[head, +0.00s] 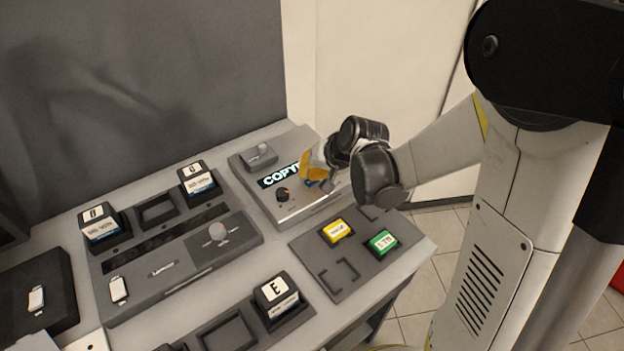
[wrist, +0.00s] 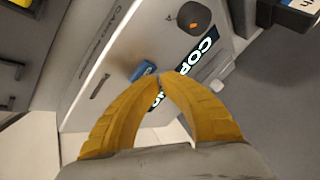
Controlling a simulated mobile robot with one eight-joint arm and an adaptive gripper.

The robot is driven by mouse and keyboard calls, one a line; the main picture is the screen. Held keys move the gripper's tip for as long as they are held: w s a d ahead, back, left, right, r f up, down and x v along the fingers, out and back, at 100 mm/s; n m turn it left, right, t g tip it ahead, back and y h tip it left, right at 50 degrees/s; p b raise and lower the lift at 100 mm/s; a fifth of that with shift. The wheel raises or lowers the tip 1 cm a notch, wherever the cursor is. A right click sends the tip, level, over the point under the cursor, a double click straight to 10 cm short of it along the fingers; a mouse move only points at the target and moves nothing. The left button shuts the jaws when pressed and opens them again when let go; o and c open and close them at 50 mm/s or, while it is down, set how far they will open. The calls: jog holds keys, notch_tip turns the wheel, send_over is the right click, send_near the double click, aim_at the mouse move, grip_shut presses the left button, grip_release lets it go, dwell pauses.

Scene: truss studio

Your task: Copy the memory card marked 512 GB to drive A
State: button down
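My gripper (head: 318,181) is over the copier (head: 290,212) at the back right of the bench. In the wrist view its yellow fingers (wrist: 159,78) meet at the tips with nothing seen between them. No drive marked A can be made out.
Drive B (head: 98,228) and another lettered drive (head: 197,180) stand in the dock (head: 180,262) on the left. Drive E (head: 277,298) stands in a front holder beside an empty bay. The copier has a dark knob (head: 282,194) with an orange mark. Bare bench surrounds the units.

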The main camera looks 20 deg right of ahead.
jog(key=shift+r+p, duration=0.3)
jog(key=shift+r, duration=0.25)
jog(key=shift+r+p, duration=1.95)
jog(key=shift+r, duration=0.55)
jog(key=shift+s+r, duration=0.25)
jog(key=s+r+n+h, duration=0.1)
jog(key=s+r, duration=0.3)
jog(key=s, duration=0.6)
jog(key=s+r+n+h+b, duration=0.1)
jog(key=s+r+n+h, duration=0.1)
jog(key=s, duration=0.8)
notch_tip(320, 180, up, 2)
jog(key=shift+s+d+n, duration=0.25)
jog(key=shift+d+n, duration=0.1)
jog(key=shift+n, duration=0.25)
